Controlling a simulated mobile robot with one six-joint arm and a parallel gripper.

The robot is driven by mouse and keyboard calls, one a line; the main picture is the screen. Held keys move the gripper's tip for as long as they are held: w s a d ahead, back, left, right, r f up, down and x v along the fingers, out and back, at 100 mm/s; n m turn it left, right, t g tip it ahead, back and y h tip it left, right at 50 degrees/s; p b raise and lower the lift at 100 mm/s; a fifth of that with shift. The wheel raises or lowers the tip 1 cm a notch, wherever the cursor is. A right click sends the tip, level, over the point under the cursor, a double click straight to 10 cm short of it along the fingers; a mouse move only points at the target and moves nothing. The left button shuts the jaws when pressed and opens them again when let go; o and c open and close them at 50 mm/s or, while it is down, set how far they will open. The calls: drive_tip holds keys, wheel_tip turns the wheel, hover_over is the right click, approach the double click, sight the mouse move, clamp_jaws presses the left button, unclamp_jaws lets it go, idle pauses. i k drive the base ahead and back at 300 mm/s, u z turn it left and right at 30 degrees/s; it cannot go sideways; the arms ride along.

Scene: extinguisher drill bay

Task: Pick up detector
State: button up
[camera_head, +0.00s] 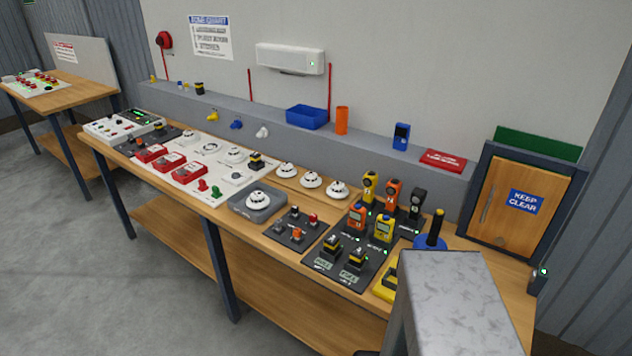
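Several white dome-shaped detectors are on the wooden workbench (150,172). One detector (258,199) sits on a grey square block (239,208) near the front edge. Three more stand in a row behind it: a left one (287,170), a middle one (311,179) and a right one (337,188). Others are on the white panel to the left, including one detector (234,155). Handheld meters, which may also be detectors, stand to the right: an orange one (357,215) and a yellow one (384,228) on a dark board, with more behind. My gripper is not in view.
A speckled grey block (455,290) blocks the lower right of the view. A dark tray (297,228) with small knobs lies right of the grey square block. A blue bin (307,117) and an orange cup (341,120) stand on the rear ledge. Floor is clear at left.

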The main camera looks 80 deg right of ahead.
sight(311, 179)
drive_tip(key=z, duration=1.15)
drive_tip(key=i, duration=1)
drive_tip(key=u, duration=0.25)
